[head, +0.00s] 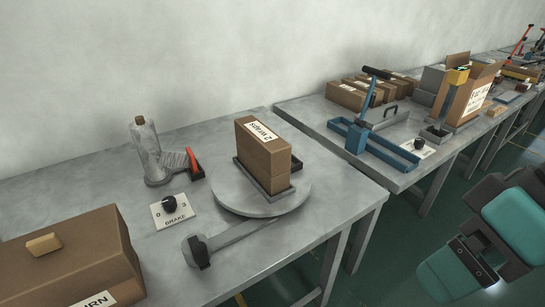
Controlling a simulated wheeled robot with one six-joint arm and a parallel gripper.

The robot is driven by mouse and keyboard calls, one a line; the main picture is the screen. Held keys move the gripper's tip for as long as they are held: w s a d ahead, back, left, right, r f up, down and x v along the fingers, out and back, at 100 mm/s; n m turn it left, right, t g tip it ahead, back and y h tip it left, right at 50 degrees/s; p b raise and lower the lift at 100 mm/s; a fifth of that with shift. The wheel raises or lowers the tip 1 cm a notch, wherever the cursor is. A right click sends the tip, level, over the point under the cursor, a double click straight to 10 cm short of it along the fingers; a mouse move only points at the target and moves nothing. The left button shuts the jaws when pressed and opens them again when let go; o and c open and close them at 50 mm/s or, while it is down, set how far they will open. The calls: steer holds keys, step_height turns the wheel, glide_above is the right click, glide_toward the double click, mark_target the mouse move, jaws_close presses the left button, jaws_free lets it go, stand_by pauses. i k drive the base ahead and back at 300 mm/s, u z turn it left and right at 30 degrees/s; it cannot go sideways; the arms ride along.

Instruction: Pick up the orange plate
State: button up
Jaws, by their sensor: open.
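I see no clear orange plate. The nearest match in colour is a small red-orange piece (192,161) standing tilted in a small dark holder (196,174), beside a clear bottle-like thing on the near table; it is too small to tell what it is. Teal parts of my arm show at the lower right, off the tables and over the green floor. The fingers of my gripper are not visible, and nothing of mine touches the things on the tables.
The near grey table (90,180) bears a round turntable (230,195) with a brown carton (262,160) on it, a brake dial plate (172,211) and a large brown box (65,265). The farther table (310,108) holds blue frames, cartons and an open box (465,95).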

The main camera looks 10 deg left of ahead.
mark_target(193, 169)
steer(key=i, duration=0.3)
steer(key=u, duration=0.85)
steer(key=i, duration=0.85)
steer(key=u, duration=1)
